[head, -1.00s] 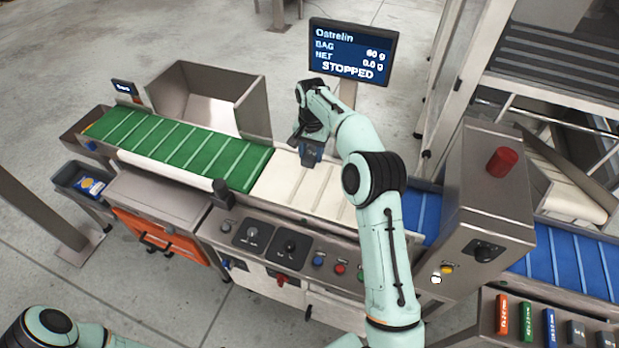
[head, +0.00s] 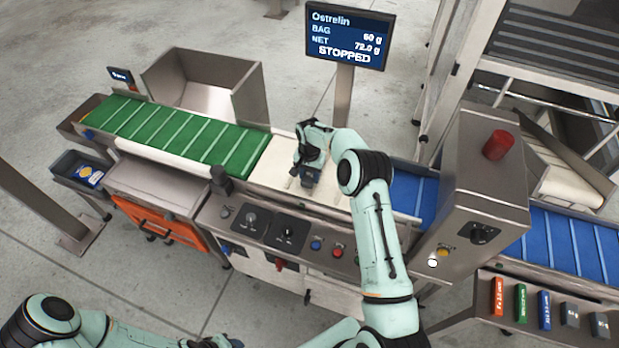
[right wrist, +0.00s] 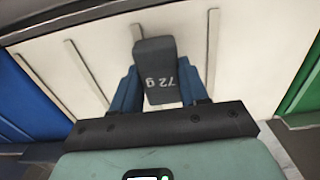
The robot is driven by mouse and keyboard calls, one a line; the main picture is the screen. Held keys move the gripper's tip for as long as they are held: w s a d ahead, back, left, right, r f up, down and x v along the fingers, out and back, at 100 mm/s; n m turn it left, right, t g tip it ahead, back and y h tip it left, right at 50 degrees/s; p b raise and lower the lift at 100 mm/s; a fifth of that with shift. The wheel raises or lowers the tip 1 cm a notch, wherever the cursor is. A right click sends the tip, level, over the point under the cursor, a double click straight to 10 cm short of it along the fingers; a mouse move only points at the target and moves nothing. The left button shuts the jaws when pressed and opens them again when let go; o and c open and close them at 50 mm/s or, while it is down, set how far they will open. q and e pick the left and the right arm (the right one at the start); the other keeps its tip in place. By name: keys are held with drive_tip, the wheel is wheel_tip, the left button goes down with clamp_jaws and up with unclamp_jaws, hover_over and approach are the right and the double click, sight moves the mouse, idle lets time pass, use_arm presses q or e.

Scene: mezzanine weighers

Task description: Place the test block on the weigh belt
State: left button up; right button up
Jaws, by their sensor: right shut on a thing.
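The test block (right wrist: 157,60) is dark grey and marked "72 g". My right gripper (head: 309,180) is shut on it, with a blue finger on each side in the right wrist view (right wrist: 158,92). The gripper is low over the cream weigh belt (head: 273,172), between the green belt and the blue belt. The block appears to rest on the belt, and the display (head: 347,36) reads NET 72.0 g, BAG 60 g and STOPPED. Parts of my left arm show at the bottom left, but its gripper jaws cannot be made out.
The green infeed belt (head: 170,131) lies left and the blue belt (head: 568,243) right, past a steel housing (head: 478,205) with a red beacon. A control panel (head: 268,232) runs along the front. A rack (head: 488,321) of several coloured blocks stands at the lower right.

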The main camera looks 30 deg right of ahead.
sight(309, 176)
drive_tip(key=shift+f, duration=1.05)
drive_tip(key=shift+f, duration=0.15)
drive_tip(key=o, duration=1.1)
drive_tip(key=shift+c, duration=0.2)
wheel_tip(309, 176, up, 12)
